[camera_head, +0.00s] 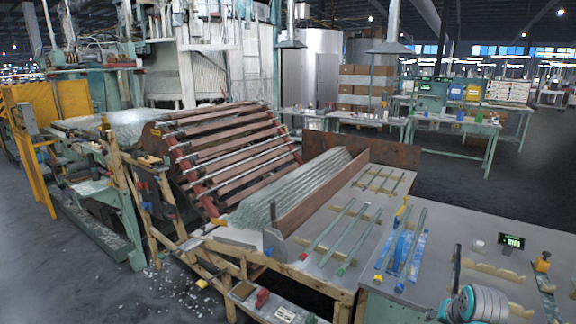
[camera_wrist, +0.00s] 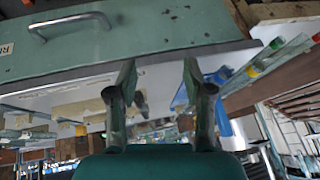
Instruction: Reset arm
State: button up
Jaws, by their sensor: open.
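My gripper (camera_wrist: 157,72) shows in the wrist view with its two fingers apart and nothing between them. Beyond the fingers is a green panel (camera_wrist: 180,32) with a metal handle (camera_wrist: 68,24), below the edge of a grey worktop (camera_wrist: 72,82). The wrist picture looks turned over. In the head view part of my arm shows at the bottom right, by the worktop (camera_head: 455,235); the gripper's fingers cannot be made out there.
Glass tubes with coloured ends (camera_head: 338,232) lie on wooden supports on the worktop. A digital display (camera_head: 512,241) stands at the right. A bundle of glass tubes (camera_head: 290,190) lies beside a slatted rack (camera_head: 235,150).

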jog(key=s+a+f+n+t, duration=0.1)
jog(key=s+a+f+t, duration=0.1)
jog(key=s+a+f, duration=0.55)
jog(key=s+a+f+n+t, duration=0.1)
jog(key=s+a+f, duration=0.4)
jog(key=s+f, duration=0.45)
jog(key=s+a+r+n+t, duration=0.1)
jog(key=s+a, duration=0.2)
jog(key=s, duration=0.5)
jog(key=s+a+t, duration=0.1)
jog(key=s+a, duration=0.2)
jog(key=s, duration=0.5)
jog(key=s+a+r+n+t+y, duration=0.1)
jog(key=s+a+r+n+t, duration=0.2)
jog(key=s+r, duration=1.3)
jog(key=s, duration=0.3)
jog(key=shift+s+a+r+t, duration=0.15)
jog(key=shift+a+r+t, duration=0.1)
jog(key=shift+r+t, duration=0.05)
